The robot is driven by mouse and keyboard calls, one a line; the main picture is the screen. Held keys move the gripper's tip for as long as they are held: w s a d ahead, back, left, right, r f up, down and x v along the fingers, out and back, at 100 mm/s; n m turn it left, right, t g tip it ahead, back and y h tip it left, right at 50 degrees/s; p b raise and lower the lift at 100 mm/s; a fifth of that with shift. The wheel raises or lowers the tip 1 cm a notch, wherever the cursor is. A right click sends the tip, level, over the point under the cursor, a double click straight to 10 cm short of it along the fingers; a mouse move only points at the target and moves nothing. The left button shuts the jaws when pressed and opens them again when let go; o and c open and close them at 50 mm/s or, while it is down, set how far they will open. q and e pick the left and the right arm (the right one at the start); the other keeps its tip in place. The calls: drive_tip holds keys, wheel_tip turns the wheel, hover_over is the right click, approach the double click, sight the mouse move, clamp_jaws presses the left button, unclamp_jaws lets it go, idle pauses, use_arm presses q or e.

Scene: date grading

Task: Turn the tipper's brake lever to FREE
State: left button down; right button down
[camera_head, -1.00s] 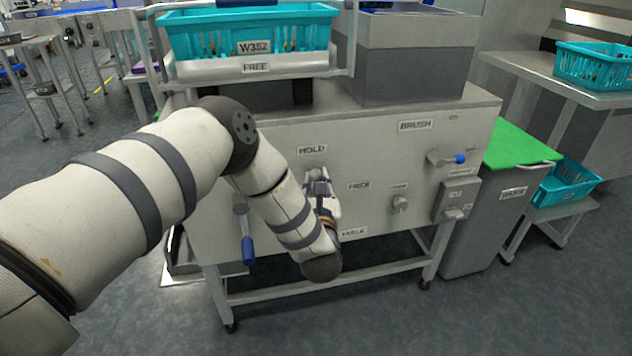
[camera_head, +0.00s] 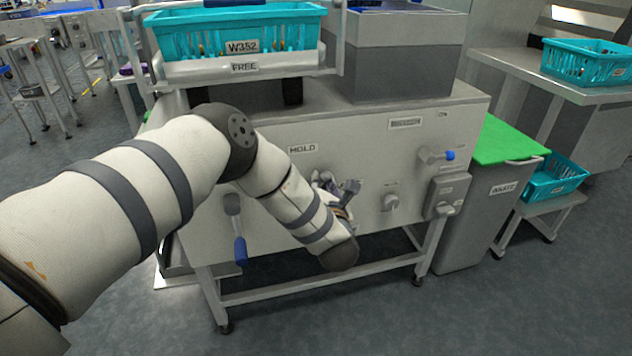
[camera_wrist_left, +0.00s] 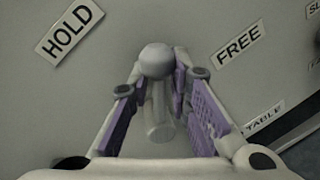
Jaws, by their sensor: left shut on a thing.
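The tipper's brake lever (camera_wrist_left: 158,122) is a pale grey bar with a round end, seen in the left wrist view against the grey panel. My left gripper (camera_wrist_left: 164,85) is shut on it, with the purple-lined fingers on either side. The HOLD label (camera_wrist_left: 70,32) is at the upper left and the FREE label (camera_wrist_left: 238,43) at the upper right of that view. In the head view my left gripper (camera_head: 340,188) is at the panel, right of and below the HOLD label (camera_head: 303,148). My right gripper is not in view.
A blue-handled lever (camera_head: 239,249) hangs left of my forearm. Another blue-tipped handle (camera_head: 448,155) and a knob (camera_head: 391,202) are on the panel's right. A teal basket (camera_head: 170,38) stands above. A green-topped bin (camera_head: 495,205) is on the right.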

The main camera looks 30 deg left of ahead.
use_arm(q)
drive_tip(key=shift+w+d+f+m+g+y+b, duration=0.3)
drive_tip(key=shift+f+m+b, duration=0.3)
drive_tip(key=shift+m, duration=0.85)
drive_tip(key=shift+w+d+f+m+g+y+b, duration=0.1)
drive_tip(key=shift+w+d+f+m+g+b, duration=0.25)
drive_tip(key=shift+f+m, duration=0.85)
drive_tip(key=shift+w+d+f+m+g+y+b, duration=0.2)
drive_tip(key=shift+w+f+m+g+b, duration=0.25)
drive_tip(key=shift+m, duration=1.3)
drive_tip(key=shift+s, duration=0.15)
drive_tip(key=shift+r, duration=0.1)
drive_tip(key=c, duration=1.7)
unclamp_jaws()
drive_tip(key=shift+o, duration=0.2)
drive_tip(key=v, duration=1.2)
